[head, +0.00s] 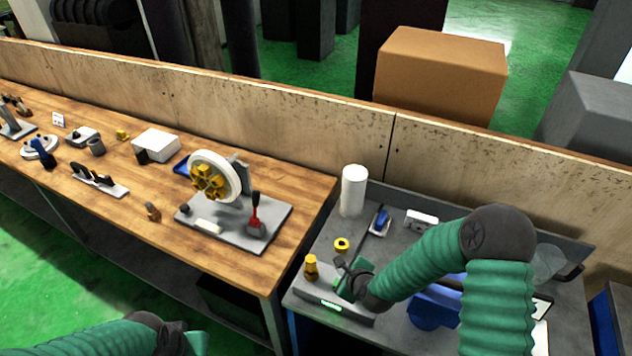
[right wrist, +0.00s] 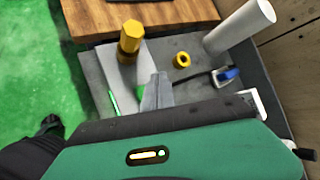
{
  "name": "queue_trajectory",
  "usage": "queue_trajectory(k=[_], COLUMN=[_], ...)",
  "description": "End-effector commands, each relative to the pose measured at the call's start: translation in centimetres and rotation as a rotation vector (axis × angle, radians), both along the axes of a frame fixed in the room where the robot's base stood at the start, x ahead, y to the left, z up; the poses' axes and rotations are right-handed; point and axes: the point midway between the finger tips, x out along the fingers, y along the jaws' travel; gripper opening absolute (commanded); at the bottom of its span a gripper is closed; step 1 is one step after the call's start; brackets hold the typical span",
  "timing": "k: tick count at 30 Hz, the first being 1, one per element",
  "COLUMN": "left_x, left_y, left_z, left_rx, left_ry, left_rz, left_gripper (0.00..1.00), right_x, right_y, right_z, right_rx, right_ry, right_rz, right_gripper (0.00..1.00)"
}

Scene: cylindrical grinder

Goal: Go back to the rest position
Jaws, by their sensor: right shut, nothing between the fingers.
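My right gripper (head: 345,268) hangs over the left part of the grey bench in the head view. It is shut and empty, and its closed fingers show in the right wrist view (right wrist: 157,92). A grey device with a green-lit strip (head: 332,305) lies just beneath it. A yellow knob-shaped part (head: 311,266) stands on that device, left of the gripper, and also shows in the right wrist view (right wrist: 130,40). My left arm shows at the bottom left of the head view, and its gripper fingers are not visible.
A yellow ring (head: 342,244), a white cylinder (head: 353,190) and a blue-handled tool (head: 381,221) are on the grey bench behind the gripper. The grinder (head: 220,180) stands on the wooden table (head: 300,185) to the left. A wooden back panel (head: 300,115) runs behind both.

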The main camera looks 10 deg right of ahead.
Motion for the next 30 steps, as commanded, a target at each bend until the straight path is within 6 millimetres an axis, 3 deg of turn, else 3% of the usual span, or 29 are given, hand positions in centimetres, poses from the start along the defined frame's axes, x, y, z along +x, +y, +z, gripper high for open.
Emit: queue_trajectory(k=[2,5,8,12,15,18,21,30], left_x=[0.0,0.0,0.0,0.0,0.0,0.0,0.0,0.0], left_y=[0.0,0.0,0.0,0.0,0.0,0.0,0.0,0.0], left_z=[-0.5,-2.0,-4.3,-7.1,-8.4,-9.0,-9.0,-9.0], left_rx=[0.0,0.0,0.0,0.0,0.0,0.0,0.0,0.0], left_ry=[0.0,0.0,0.0,0.0,0.0,0.0,0.0,0.0], left_rz=[0.0,0.0,0.0,0.0,0.0,0.0,0.0,0.0], left_gripper=[0.0,0.0,0.0,0.0,0.0,0.0,0.0,0.0], right_x=[-0.3,-2.1,-5.9,-12.7,-17.1,-20.0,-21.2,-21.3], right_y=[0.1,0.3,-0.1,-1.5,-2.3,-2.8,-3.0,-3.0], right_z=[-0.1,-0.4,-0.3,0.6,1.4,1.9,2.2,2.2], right_rx=[-0.046,-0.241,-0.548,-0.922,-1.068,-1.132,-1.152,-1.152], right_ry=[0.007,0.042,0.106,0.186,0.207,0.201,0.195,0.194], right_rz=[0.053,0.282,0.669,1.266,1.614,1.84,1.939,1.947], right_gripper=[0.0,0.0,0.0,0.0,0.0,0.0,0.0,0.0])
